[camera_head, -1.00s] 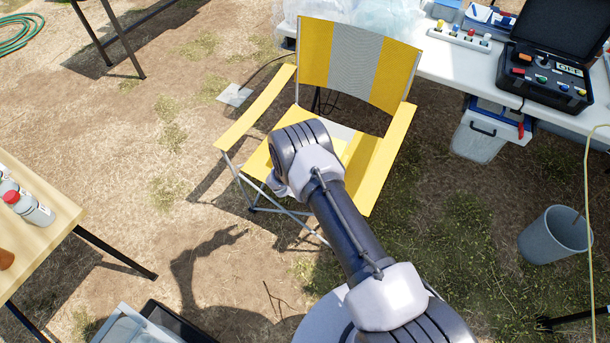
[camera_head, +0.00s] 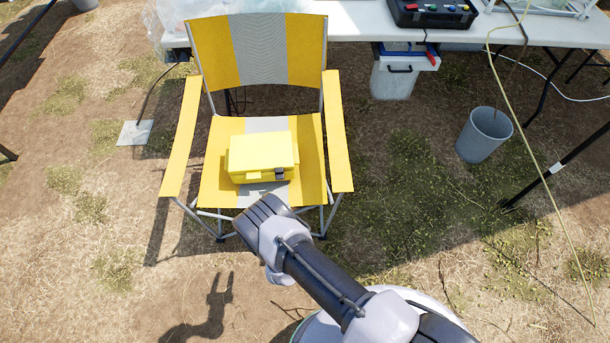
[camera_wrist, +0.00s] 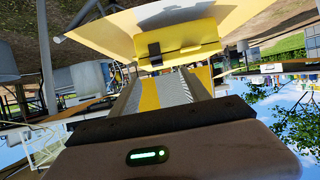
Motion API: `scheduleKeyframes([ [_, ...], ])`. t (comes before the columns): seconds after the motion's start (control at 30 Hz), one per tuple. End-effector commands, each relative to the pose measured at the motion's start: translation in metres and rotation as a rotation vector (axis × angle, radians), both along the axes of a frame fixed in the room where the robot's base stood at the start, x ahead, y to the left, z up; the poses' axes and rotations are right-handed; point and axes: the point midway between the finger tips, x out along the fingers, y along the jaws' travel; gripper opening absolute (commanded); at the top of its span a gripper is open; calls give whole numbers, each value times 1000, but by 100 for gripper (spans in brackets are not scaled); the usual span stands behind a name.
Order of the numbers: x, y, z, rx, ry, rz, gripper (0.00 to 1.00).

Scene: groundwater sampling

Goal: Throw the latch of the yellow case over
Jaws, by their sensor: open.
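The yellow case (camera_head: 262,152) lies shut on the seat of a yellow and grey folding chair. Its small dark latch (camera_head: 279,173) is on the near side, right of the middle; its exact position is too small to tell. The wrist view appears upside down and shows the case (camera_wrist: 190,38) and the black latch (camera_wrist: 154,49) ahead of my gripper (camera_wrist: 160,135). The gripper's housing fills the bottom of that view, with clear space before the latch.
The chair's armrests (camera_head: 182,140) (camera_head: 337,135) rise on both sides of the case. A white table (camera_head: 350,28) with a black instrument box (camera_head: 433,12) stands behind. A grey bucket (camera_head: 484,135) stands at the right. The ground in front of the chair is open.

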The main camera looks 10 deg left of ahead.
Motion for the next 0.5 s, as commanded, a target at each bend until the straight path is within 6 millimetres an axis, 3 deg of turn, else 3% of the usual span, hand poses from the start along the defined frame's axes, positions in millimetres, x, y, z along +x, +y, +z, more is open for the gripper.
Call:
scheduleKeyframes([
  [0.17,18,0,-7,8,-25,-30,55],
  [0.5,109,26,-49,9,-25,-29,55],
])
